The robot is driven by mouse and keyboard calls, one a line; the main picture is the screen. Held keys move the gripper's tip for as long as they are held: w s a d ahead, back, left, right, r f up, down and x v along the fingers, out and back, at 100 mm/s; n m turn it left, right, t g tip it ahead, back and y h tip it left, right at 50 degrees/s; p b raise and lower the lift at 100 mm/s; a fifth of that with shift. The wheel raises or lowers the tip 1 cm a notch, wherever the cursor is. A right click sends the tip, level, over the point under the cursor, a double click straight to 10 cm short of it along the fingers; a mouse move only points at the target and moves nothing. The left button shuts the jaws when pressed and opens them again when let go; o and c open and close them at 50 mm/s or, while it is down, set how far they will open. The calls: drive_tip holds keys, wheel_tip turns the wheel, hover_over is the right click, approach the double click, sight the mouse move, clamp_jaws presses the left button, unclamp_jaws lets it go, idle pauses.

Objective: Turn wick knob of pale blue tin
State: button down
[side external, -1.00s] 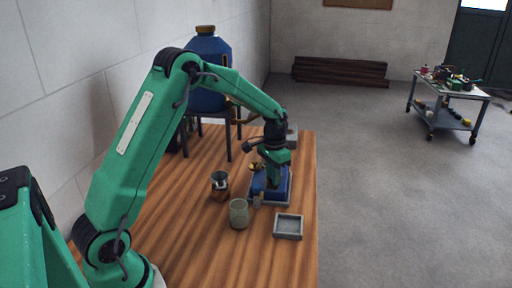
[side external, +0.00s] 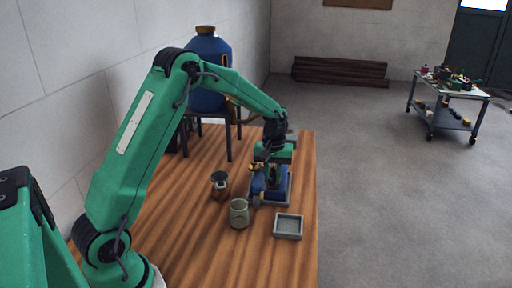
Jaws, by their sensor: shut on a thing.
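A blue tin (side external: 271,190) stands upright on a grey tray-like base near the right edge of the wooden table. It looks strong blue rather than pale. My gripper (side external: 271,178) points straight down at the top of the tin and is shut on the wick knob there. The fingers hide the knob, so its angle cannot be read. A small brass-coloured part (side external: 255,167) shows just left of the fingers. A tan round part (side external: 256,199) shows at the tin's front left.
A grey-green cup (side external: 239,213) and a dark metal-and-brown pot (side external: 219,186) stand left of the tin. A large blue vessel (side external: 208,70) sits on a stand behind. The table's near left is clear.

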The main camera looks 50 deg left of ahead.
sight(273, 179)
drive_tip(key=shift+n, duration=1.3)
drive_tip(key=c, duration=1.2)
unclamp_jaws()
drive_tip(key=shift+c, duration=0.2)
drive_tip(key=shift+r, duration=0.1)
wheel_tip(273, 179, up, 7)
drive_tip(key=shift+r, duration=0.35)
